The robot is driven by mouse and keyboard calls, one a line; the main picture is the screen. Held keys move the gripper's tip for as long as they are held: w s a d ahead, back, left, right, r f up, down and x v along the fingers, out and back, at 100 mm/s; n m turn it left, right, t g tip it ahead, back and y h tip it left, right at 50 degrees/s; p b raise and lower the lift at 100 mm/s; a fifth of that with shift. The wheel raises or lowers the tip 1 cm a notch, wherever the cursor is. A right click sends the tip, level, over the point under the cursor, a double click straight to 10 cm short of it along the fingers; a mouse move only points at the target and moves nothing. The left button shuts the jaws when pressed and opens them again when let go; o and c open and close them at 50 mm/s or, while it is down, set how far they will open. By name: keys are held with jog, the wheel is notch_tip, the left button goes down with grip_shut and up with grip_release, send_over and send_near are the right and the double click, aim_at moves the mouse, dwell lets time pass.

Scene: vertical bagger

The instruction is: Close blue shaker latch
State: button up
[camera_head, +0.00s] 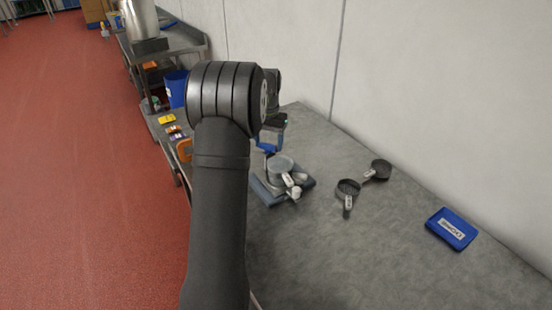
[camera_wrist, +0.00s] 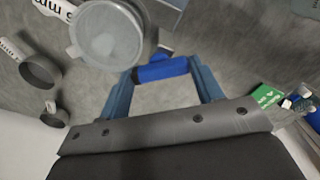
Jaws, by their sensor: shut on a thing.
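The shaker (camera_head: 268,194) stands on the metal bench, with a round pale sieve pan (camera_head: 281,167) on its blue-grey base. In the wrist view the pan (camera_wrist: 108,36) is at upper left, with blue parts around it. My gripper (camera_wrist: 163,72) has its two blue-grey fingers on either side of a short bright-blue bar (camera_wrist: 162,71), apparently the latch, and is shut on it. In the head view my arm hides most of the gripper and part of the shaker. I cannot tell the latch's exact position.
Two dark measuring scoops (camera_head: 347,190) (camera_head: 379,170) lie right of the shaker. A blue labelled box (camera_head: 451,229) is farther right. A blue bin (camera_head: 175,88) and small yellow packs (camera_head: 167,119) are at the left. A wall bounds the bench behind. The bench's front right is clear.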

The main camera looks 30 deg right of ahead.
jog(key=m, duration=0.3)
jog(key=shift+r+m, duration=0.1)
jog(key=shift+m, duration=2.3)
jog(key=o, duration=1.1)
jog(key=shift+r, duration=2.45)
notch_tip(320, 180, up, 17)
jog(key=shift+r, duration=0.2)
jog(key=shift+f, duration=0.1)
